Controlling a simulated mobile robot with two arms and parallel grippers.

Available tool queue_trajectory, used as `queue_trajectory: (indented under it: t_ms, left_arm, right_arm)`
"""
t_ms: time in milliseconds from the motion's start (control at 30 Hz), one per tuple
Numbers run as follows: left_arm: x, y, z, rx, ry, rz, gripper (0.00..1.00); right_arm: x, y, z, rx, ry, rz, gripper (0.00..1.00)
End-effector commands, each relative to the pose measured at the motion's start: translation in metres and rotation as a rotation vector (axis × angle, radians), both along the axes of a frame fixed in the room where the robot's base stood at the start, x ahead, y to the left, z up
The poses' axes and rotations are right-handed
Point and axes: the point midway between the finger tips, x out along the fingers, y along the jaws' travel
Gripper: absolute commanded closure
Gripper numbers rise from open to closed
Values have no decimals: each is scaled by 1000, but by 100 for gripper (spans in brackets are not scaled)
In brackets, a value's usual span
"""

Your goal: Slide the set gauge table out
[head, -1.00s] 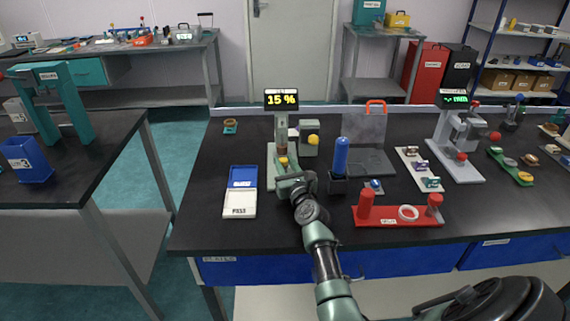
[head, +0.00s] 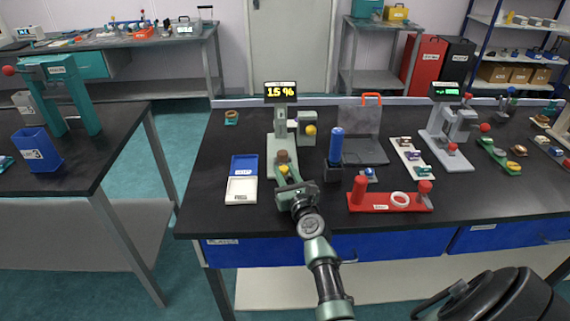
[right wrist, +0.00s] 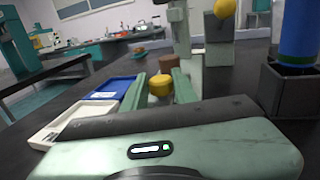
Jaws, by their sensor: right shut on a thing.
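The set gauge (head: 281,127) is a pale green stand on the bench, with a yellow "15 %" display on top. Its small table carries a brown cylindrical piece (head: 282,156) and has a yellow knob (head: 284,169) at the front. The brown piece stands in front of the gauge column, clear of its upper part. My right gripper (head: 287,176) is shut on the yellow knob. In the right wrist view the knob (right wrist: 160,86) sits between the two green fingers, with the brown piece (right wrist: 168,64) behind it. My left gripper is not in view.
A blue and white tray (head: 241,192) lies left of the gauge. A blue cylinder in a dark block (head: 335,150) stands close to the right. A red stand (head: 390,203) with a white ring is at front right. The bench's front left is clear.

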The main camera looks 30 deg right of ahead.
Motion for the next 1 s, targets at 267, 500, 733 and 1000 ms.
queue_trajectory:
  t_ms: [267, 500, 733, 1000]
  left_arm:
    - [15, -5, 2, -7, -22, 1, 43]
    - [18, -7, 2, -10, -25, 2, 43]
    - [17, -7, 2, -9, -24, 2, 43]
    - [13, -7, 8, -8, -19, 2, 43]
  right_arm:
    - [-7, 5, -7, 5, 10, 3, 100]
    - [-6, 5, -8, 5, 11, 3, 50]
    - [-6, 4, -6, 4, 8, 1, 50]
    - [-27, 10, -5, 4, 10, 1, 50]
